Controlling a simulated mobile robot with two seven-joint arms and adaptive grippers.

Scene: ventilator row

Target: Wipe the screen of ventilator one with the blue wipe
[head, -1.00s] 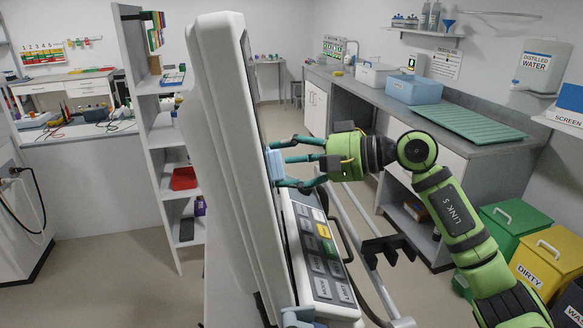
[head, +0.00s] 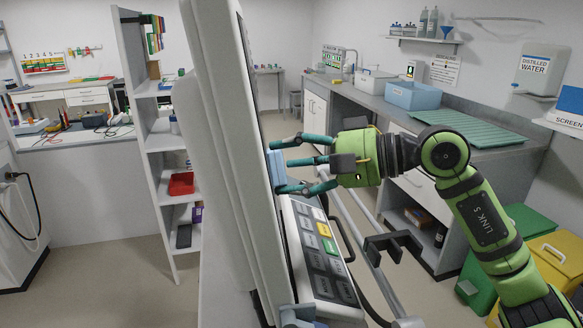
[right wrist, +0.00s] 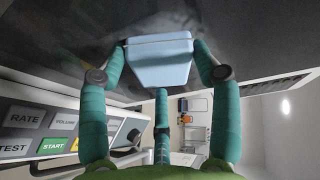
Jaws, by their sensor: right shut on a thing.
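The ventilator's tall white screen housing (head: 222,130) is seen almost edge-on in the head view, its screen facing right. Its key panel (head: 322,250) slopes out below. My right gripper (head: 279,166) is shut on the blue wipe (head: 275,168), a pale blue block held at the screen side. In the right wrist view, the fingers surround the blue wipe (right wrist: 160,60), which lies against the dark screen (right wrist: 60,35). Greyish smears show on the screen around it. Most of the screen face is hidden in the head view. My left gripper is not in view.
A metal rail with a dark bracket (head: 393,243) runs below my right arm. A grey counter (head: 400,110) with a blue bin (head: 412,95) stands behind it. Green and yellow (head: 556,262) bins stand at the lower right. Shelves (head: 160,140) stand at the left.

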